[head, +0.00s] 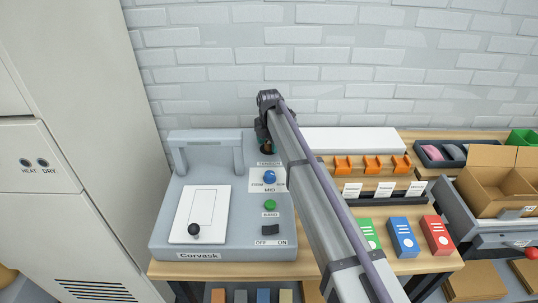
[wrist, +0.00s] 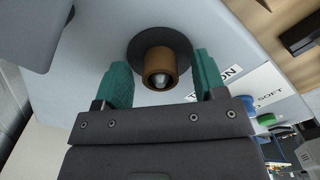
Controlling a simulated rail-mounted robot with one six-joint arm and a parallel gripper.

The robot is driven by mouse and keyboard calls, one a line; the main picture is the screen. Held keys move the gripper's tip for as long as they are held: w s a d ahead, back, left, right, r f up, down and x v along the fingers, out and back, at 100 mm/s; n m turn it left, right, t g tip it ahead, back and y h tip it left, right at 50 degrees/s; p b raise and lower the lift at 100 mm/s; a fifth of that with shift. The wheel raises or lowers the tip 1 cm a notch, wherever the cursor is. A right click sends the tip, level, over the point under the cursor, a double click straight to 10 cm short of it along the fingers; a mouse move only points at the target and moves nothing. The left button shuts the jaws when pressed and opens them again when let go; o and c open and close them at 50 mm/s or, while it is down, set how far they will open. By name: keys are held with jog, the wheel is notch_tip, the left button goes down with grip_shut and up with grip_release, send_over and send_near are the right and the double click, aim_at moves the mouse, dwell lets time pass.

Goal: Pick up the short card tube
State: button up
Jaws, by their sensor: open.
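A short brown card tube (wrist: 157,68) stands on a dark round base on the grey machine in the wrist view, with a shiny metal tip inside its open end. My gripper (wrist: 163,78) is open. Its two teal fingers are on either side of the tube, with a visible gap on each side. In the head view the arm reaches over the machine, and my gripper (head: 269,142) is at its back right. A small brown bit of the tube (head: 267,147) shows there; the rest is hidden by the gripper and arm.
The grey machine (head: 228,235) has a blue knob (head: 270,177), a green button (head: 270,205) and a black-knobbed white plate (head: 202,212). A tall cabinet (head: 75,130) is at left. Orange holders (head: 372,164), coloured boxes (head: 404,237) and a cardboard box (head: 490,190) are at right.

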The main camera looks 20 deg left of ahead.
jog(key=shift+f, duration=0.15)
jog(key=shift+c, duration=0.2)
jog(key=c, duration=0.9)
jog(key=shift+p, duration=0.35)
jog(key=shift+c, duration=0.2)
